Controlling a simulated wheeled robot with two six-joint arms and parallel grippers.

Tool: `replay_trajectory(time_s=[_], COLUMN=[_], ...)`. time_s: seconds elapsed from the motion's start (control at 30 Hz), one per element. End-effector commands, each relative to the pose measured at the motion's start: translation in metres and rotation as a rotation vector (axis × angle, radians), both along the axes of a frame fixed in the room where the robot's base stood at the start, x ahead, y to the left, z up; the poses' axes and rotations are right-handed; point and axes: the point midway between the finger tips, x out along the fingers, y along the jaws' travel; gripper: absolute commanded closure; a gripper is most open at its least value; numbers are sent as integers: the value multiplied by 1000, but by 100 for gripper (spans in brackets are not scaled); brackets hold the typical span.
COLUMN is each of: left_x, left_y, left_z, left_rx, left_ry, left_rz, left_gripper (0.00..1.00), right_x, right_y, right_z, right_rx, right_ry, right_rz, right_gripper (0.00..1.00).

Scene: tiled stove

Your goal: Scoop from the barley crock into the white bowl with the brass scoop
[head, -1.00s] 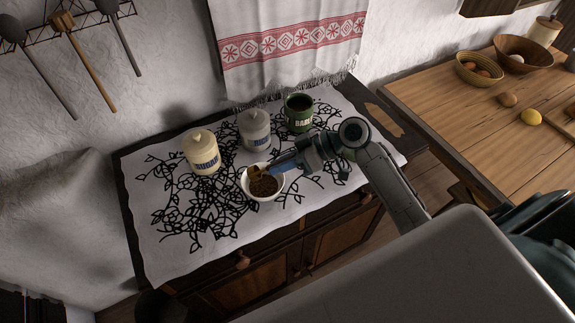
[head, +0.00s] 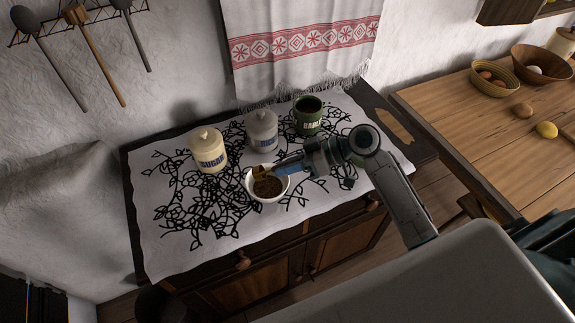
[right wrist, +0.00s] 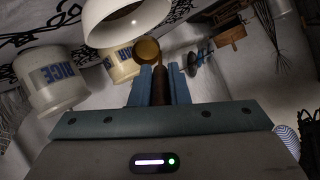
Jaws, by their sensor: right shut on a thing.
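The barley crock (head: 308,117) is green with a white label and stands open at the back right of the cloth; its inside looks dark. The white bowl (head: 285,188) stands at the front middle, with brown grains (head: 268,187) in it; its outside also shows in the right wrist view (right wrist: 125,22). My right gripper (head: 282,168) is shut on the handle of the brass scoop (head: 261,172), whose head is over the bowl's back-left rim. The scoop's head also shows in the right wrist view (right wrist: 147,50). I cannot tell whether the scoop touches the bowl. My left gripper is out of view.
A cream sugar jar (head: 208,151) and a grey-white lidded jar (head: 262,131) stand left of the crock on the patterned cloth (head: 170,250). A wooden table (head: 455,115) with baskets and eggs is at the right. The cloth's front left is clear.

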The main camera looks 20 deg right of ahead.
Motion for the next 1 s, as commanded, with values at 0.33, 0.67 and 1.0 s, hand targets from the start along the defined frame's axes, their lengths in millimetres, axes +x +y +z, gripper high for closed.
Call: replay_trajectory(time_s=[0.33, 0.67, 1.0], left_x=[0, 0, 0], left_y=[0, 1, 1], left_z=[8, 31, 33], left_rx=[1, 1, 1], left_ry=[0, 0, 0], left_rz=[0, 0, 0], left_gripper=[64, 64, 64], right_x=[0, 0, 0], right_y=[0, 0, 0], right_z=[11, 45, 50], right_rx=[0, -1, 0], right_ry=[-1, -2, 0], right_rz=[0, 1, 0], right_gripper=[100, 100, 100])
